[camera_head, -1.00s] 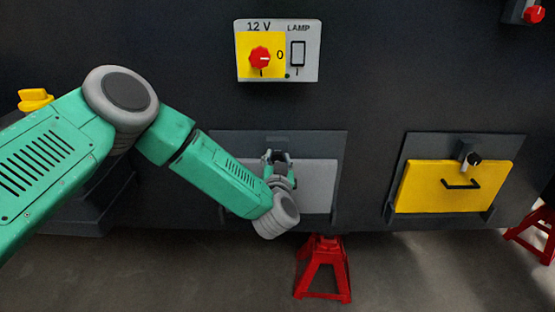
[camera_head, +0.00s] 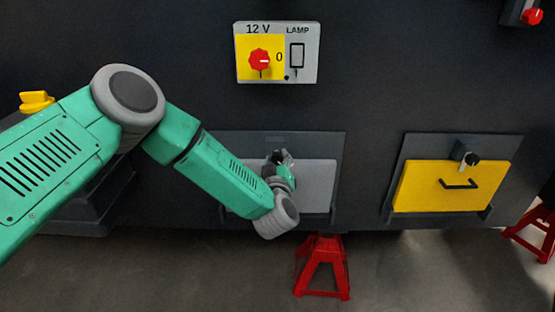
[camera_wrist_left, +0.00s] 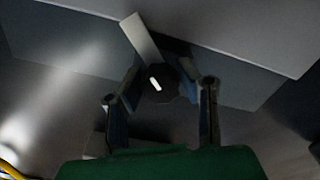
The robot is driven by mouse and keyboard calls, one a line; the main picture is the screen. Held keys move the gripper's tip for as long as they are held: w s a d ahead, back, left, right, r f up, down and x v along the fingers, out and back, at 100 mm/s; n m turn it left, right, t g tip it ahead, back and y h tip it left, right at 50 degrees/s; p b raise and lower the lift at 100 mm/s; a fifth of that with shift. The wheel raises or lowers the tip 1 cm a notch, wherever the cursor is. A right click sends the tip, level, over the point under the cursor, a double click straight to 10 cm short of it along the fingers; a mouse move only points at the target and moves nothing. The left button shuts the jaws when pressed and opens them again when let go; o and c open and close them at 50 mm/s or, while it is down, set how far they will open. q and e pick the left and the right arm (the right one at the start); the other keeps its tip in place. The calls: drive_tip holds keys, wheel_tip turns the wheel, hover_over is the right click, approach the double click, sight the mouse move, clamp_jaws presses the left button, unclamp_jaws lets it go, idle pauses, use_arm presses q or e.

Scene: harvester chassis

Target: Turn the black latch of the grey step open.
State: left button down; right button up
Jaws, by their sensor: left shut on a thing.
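The grey step (camera_head: 318,180) is a flat light-grey panel in a dark frame, low on the dark chassis wall. My left arm covers its left part. My left gripper (camera_head: 282,157) is at the top edge of this panel and hides the latch in the head view. In the left wrist view, the black latch (camera_wrist_left: 160,84) is a round dark knob with a white mark, between the two fingers of my left gripper (camera_wrist_left: 160,98). The gripper is shut on it. A light-grey bar (camera_wrist_left: 141,36) extends beyond the knob. My right gripper is not in view.
A yellow panel (camera_head: 430,195) with a black handle and its own black knob is to the right. A 12 V switch box (camera_head: 305,70) with a red knob is above. A red stand (camera_head: 322,265) stands below the grey step. A yellow knob (camera_head: 36,100) is at the left.

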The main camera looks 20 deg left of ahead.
use_arm(q)
drive_tip(key=n, duration=0.4)
drive_tip(key=shift+s+f+n, duration=0.1)
drive_tip(key=shift+f+n, duration=0.05)
drive_tip(key=shift+n, duration=0.15)
drive_tip(key=shift+n+b, duration=0.65)
drive_tip(key=shift+n, duration=1.55)
drive_tip(key=shift+f, duration=0.1)
drive_tip(key=c, duration=1.1)
unclamp_jaws()
drive_tip(key=shift+c, duration=0.2)
drive_tip(key=shift+s+r, duration=0.15)
drive_tip(key=shift+r, duration=0.05)
drive_tip(key=v, duration=1.1)
drive_tip(key=shift+s, duration=0.3)
